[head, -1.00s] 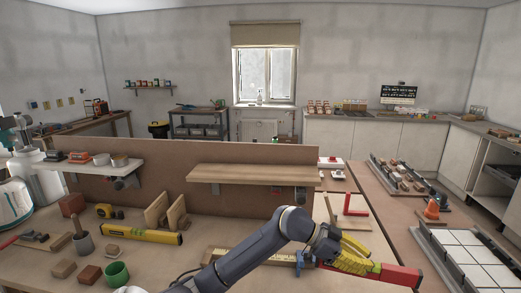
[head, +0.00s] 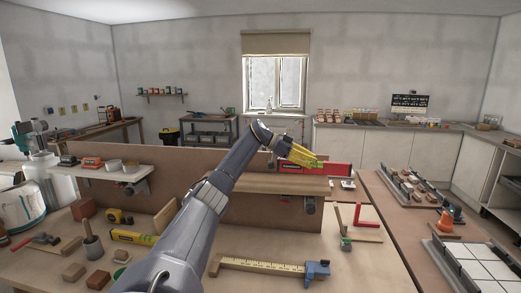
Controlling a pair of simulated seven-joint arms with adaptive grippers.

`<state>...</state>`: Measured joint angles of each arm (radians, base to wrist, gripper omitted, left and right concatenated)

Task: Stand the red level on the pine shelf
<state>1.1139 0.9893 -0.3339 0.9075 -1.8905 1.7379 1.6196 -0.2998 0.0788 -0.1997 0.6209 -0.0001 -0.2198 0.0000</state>
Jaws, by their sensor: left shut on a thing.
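The red level (head: 338,167) is held lengthwise, roughly horizontal, at the pine shelf (head: 300,185). My left gripper (head: 303,157) has its yellow fingers shut on the level and reaches over from the left. The level's left part is partly hidden behind the fingers. Its lower edge is at or just above the shelf top; I cannot tell if it touches. The visible shelf top is otherwise bare. My right gripper is not in view.
A brown board (head: 255,208) stands behind the shelf. On the bench lie a caliper-like yellow rule (head: 262,266), a yellow level (head: 130,237) and a red square (head: 366,216). A white shelf (head: 92,173) with small items is at the left.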

